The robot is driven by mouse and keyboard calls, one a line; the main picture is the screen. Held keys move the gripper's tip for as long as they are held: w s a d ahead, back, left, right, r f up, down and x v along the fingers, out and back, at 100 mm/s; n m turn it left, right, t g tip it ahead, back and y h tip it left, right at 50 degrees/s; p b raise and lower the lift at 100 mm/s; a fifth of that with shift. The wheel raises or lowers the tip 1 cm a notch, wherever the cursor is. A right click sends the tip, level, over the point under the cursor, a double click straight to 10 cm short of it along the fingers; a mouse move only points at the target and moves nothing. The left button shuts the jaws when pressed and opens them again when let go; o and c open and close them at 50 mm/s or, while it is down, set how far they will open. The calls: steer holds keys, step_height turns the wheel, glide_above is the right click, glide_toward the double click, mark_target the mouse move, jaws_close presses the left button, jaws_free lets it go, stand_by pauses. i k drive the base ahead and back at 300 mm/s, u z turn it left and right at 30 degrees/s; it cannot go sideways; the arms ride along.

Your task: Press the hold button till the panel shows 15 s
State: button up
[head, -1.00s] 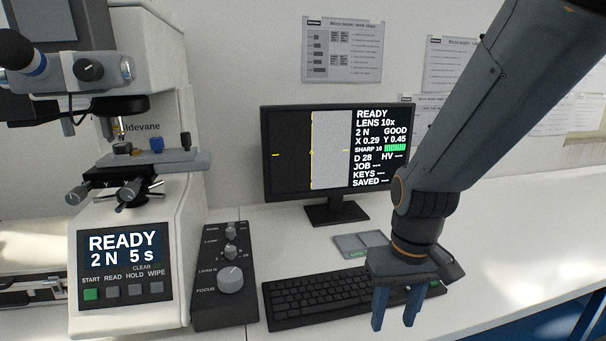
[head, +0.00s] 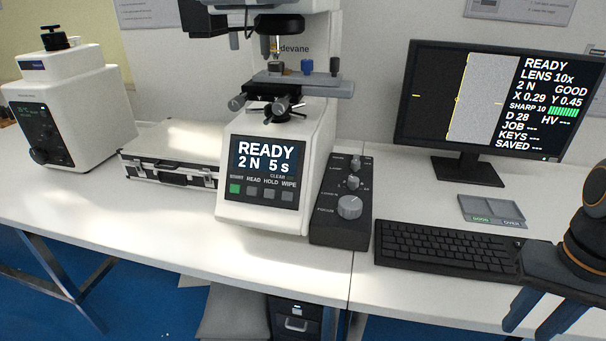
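The hardness tester (head: 316,150) stands on the bench in the middle of the head view. Its panel (head: 264,158) reads READY, 2 N, 5 s. Below the readout is a row of buttons: a green one (head: 235,188) at the left, then grey ones under the words READ, HOLD and WIPE. The hold button (head: 270,193) is the grey one under HOLD, and nothing touches it. My gripper (head: 532,318) is at the lower right edge, fingers pointing down and apart with nothing seen between them. It is well to the right of the panel.
A control box with knobs (head: 341,212) stands right of the panel, then a keyboard (head: 445,248) and a monitor (head: 480,105) reading READY, 2 N. A silver case (head: 172,150) and another white machine (head: 68,115) are at left. The bench front is clear.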

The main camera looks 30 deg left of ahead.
mark_target(268, 193)
steer(key=u, duration=1.7)
